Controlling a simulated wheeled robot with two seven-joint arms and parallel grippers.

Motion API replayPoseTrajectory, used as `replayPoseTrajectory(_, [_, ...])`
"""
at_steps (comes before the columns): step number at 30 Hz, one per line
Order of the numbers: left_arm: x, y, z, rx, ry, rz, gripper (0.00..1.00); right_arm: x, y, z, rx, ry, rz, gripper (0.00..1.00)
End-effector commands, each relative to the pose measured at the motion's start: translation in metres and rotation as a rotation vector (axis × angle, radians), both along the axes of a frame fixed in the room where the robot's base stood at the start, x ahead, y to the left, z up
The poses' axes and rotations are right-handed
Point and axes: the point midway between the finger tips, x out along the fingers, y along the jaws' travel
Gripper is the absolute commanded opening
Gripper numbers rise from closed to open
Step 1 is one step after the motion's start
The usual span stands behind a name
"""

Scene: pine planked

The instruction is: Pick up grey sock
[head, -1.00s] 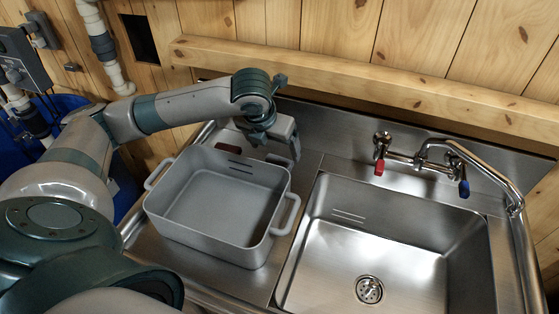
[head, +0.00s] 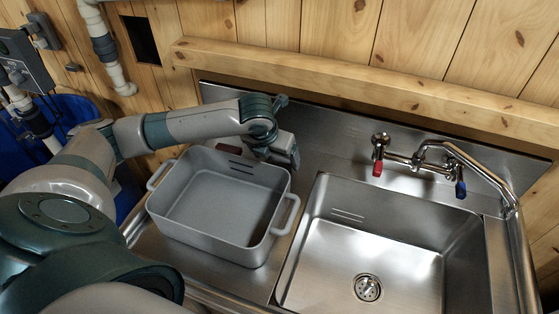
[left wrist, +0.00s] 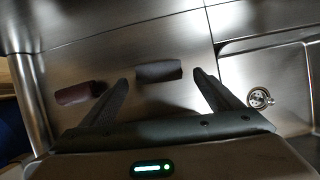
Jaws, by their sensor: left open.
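A small dark grey rolled-up thing (left wrist: 159,71), which looks like the grey sock, lies on the steel surface in the left wrist view. It sits between and just beyond the tips of my left gripper (left wrist: 162,77), which is open and empty. In the head view my left gripper (head: 287,156) is behind the grey basket, over the back of the steel counter. I cannot make out the sock in the head view; the arm and basket may hide it. My right gripper is not in view.
A dark red rolled thing (left wrist: 80,93) lies left of the sock. The grey two-handled basket (head: 208,235) stands on the counter left of the steel sink (head: 335,265). A tap (head: 430,165) rises behind the sink. The counter's back wall (head: 335,130) is close behind the gripper.

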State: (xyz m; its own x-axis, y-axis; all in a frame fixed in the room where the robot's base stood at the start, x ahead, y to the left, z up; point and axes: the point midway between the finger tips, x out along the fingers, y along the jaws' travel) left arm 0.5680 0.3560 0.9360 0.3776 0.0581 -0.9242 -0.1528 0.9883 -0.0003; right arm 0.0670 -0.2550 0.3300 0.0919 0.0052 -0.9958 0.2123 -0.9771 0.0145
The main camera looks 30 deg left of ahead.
Motion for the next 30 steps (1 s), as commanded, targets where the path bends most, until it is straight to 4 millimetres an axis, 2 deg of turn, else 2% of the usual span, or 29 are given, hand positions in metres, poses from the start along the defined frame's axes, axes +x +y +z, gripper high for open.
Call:
replayPoseTrajectory(1, [0.0, 0.002, -0.005, 0.001, 0.004, 0.002, 0.84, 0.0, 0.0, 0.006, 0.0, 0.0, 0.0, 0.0])
replayPoseTrajectory(7, [0.008, 0.003, -0.023, 0.001, 0.001, 0.0, 0.84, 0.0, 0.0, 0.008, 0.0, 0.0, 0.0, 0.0])
replayPoseTrajectory(22, [0.009, 0.003, -0.024, 0.001, -0.001, -0.001, 0.84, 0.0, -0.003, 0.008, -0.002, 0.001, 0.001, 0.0])
replayPoseTrajectory(23, [0.009, 0.003, -0.024, 0.001, -0.001, -0.001, 0.8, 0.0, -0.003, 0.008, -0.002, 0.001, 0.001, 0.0])
replayPoseTrajectory(28, [0.009, 0.003, -0.024, 0.001, -0.001, -0.001, 0.4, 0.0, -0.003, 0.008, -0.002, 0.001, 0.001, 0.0])
replayPoseTrajectory(30, [0.009, 0.003, -0.024, 0.001, -0.001, -0.001, 0.4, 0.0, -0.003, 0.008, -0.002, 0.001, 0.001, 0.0])
